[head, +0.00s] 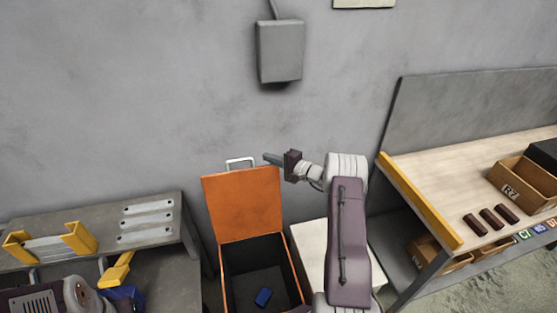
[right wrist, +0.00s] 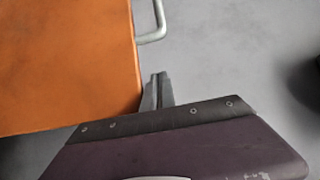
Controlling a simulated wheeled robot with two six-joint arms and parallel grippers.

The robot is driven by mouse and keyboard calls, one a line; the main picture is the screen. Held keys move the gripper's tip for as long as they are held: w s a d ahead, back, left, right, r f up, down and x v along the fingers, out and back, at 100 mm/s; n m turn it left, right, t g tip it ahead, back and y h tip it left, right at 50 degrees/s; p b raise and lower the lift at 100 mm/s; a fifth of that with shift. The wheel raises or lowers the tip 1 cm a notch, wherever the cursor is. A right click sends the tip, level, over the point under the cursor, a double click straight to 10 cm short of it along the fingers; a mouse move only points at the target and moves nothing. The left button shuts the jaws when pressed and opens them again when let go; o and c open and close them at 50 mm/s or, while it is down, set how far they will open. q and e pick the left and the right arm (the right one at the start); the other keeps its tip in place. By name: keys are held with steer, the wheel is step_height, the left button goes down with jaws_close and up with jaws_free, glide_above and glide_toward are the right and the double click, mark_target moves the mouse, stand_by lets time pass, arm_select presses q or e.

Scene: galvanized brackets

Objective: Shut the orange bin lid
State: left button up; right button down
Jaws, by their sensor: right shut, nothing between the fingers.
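The orange bin (head: 291,266) stands open against the wall, with a blue block (head: 263,297) on its dark floor. Its orange lid (head: 243,203) is raised upright at the back, with a pale metal handle (head: 240,162) on its top edge. My right gripper (head: 268,158) is shut and empty, at the lid's upper right corner. In the right wrist view the closed fingers (right wrist: 158,90) are beside the lid's edge (right wrist: 70,65), close to the handle (right wrist: 153,22); I cannot tell whether they touch. My left gripper is not clearly in view; part of my left arm shows at lower left.
A grey bench (head: 165,205) at left holds metal plates and yellow brackets (head: 80,238). A wooden-topped bench (head: 440,170) at right carries a cardboard box (head: 522,188) and dark bars (head: 491,218). A grey wall box (head: 280,50) hangs above the bin.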

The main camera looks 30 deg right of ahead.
steer(key=a+p, duration=0.1)
steer(key=a, duration=0.1)
steer(key=a+p, duration=0.1)
steer(key=a, duration=0.1)
steer(key=shift+s+a+r, duration=0.1)
steer(key=shift+s+r, duration=0.05)
steer(key=shift+r, duration=0.05)
steer(key=shift+f, duration=0.1)
